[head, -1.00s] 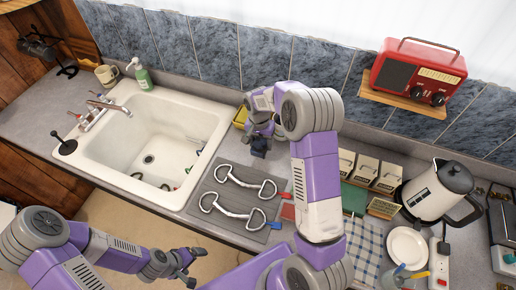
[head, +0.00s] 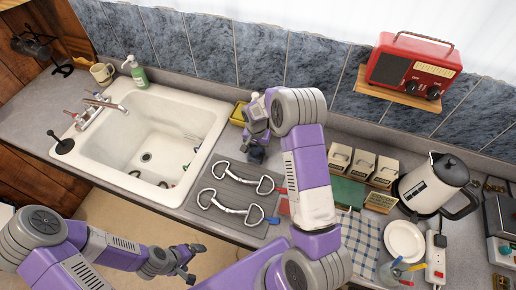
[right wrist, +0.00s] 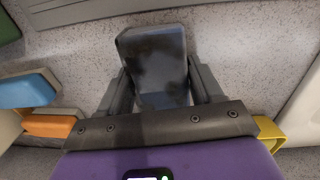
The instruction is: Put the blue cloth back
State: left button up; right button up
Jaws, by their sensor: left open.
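My left gripper (head: 188,262) is open and empty, low in front of the counter.
Two metal bits lie on the mat. A yellow container (head: 238,114) stands just behind my right gripper. The sink (head: 150,140) is at left. A blue checked towel (head: 360,240), white boxes (head: 363,163), a kettle (head: 432,185) and a plate (head: 404,240) crowd the right.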

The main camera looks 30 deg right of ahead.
aim_at(257, 148)
jog(key=shift+o, duration=1.2)
jog(key=shift+a, duration=0.1)
jog(key=shift+r, duration=0.1)
notch_tip(257, 148, up, 12)
jog(key=shift+w+a, duration=0.15)
jog(key=shift+w, duration=0.15)
jog(key=shift+s, duration=0.1)
